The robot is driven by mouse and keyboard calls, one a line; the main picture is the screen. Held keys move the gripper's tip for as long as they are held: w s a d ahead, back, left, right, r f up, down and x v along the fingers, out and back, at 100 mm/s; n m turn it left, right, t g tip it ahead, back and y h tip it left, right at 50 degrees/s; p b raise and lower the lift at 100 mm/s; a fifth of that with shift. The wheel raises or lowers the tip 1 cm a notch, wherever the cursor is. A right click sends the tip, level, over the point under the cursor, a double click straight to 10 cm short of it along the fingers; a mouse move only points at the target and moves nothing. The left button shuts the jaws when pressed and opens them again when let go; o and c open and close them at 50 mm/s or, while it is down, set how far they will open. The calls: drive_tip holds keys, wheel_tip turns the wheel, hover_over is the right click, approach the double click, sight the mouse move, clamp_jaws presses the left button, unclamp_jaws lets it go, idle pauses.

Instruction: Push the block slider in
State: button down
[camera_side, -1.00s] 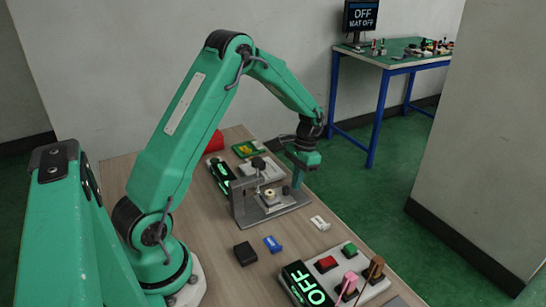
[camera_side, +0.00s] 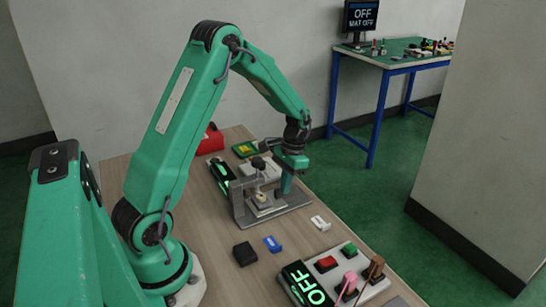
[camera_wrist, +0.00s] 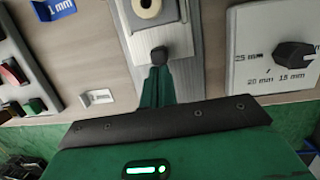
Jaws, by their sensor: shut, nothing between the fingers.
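The block slider is a grey block (camera_side: 262,208) carrying a pale ring, on a metal fixture base (camera_side: 290,204) with an upright bracket. The block also shows in the wrist view (camera_wrist: 172,30), with its cream ring at the top edge. My gripper (camera_side: 286,190) is shut and empty, pointing down at the right end of the fixture. In the wrist view, its fingers (camera_wrist: 158,75) point at the block's near end. A small black knob-like piece (camera_wrist: 159,54) sits at the fingertips, against the block as seen there. Exact contact is hard to tell.
A grey dial plate (camera_wrist: 275,50) with a black knob stands beside the fixture. A white tag (camera_side: 320,223), a blue tag (camera_side: 272,243) and a black block (camera_side: 245,253) lie in front. A button panel (camera_side: 335,275) stands at the table's near end.

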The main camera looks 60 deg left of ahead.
drive_tip(key=shift+s, duration=0.7)
drive_tip(key=shift+w, duration=1.55)
drive_tip(key=shift+w+r, duration=0.35)
drive_tip(key=shift+w, duration=0.45)
drive_tip(key=v, duration=0.9)
drive_tip(key=shift+w+d+r, duration=0.15)
drive_tip(key=shift+d, duration=0.15)
drive_tip(key=shift+r, duration=0.1)
